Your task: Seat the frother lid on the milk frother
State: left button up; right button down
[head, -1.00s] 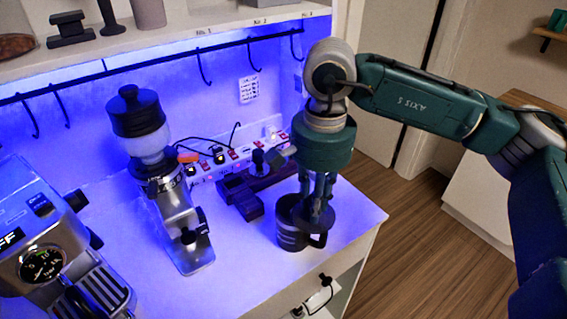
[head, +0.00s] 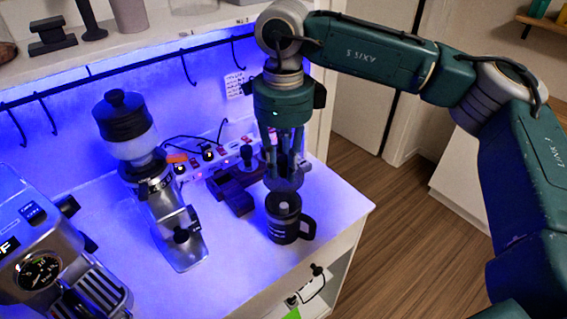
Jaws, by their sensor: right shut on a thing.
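The milk frother (head: 285,226) is a dark cup with a handle on its right side. It stands upright near the right front corner of the white counter. A pale round part shows inside its rim. My right gripper (head: 285,178) points down just above the frother and is shut on the frother lid (head: 287,184), a small rounded grey-blue piece largely hidden by the fingers. The lid appears a little above the rim, apart from it. My left gripper is not in view.
A coffee grinder (head: 163,205) stands left of the frother, and an espresso machine (head: 50,255) is at the far left. A dark stand (head: 236,184) and a power strip (head: 196,166) lie behind. Hooks hang from a rail (head: 100,75). The counter between grinder and frother is clear.

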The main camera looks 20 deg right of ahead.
aim_at(283, 175)
jog(key=shift+f+b, duration=0.55)
jog(key=shift+b, duration=0.05)
notch_tip(283, 175, down, 5)
jog(key=b, duration=0.4)
jog(key=shift+r, duration=0.15)
dwell(0.4)
jog(key=shift+b, duration=0.45)
dwell(0.8)
jog(key=shift+f+b, duration=0.75)
jog(key=shift+f, duration=0.1)
jog(key=c, duration=1.5)
grip_release()
jog(key=shift+o, duration=0.2)
jog(key=shift+r, duration=0.15)
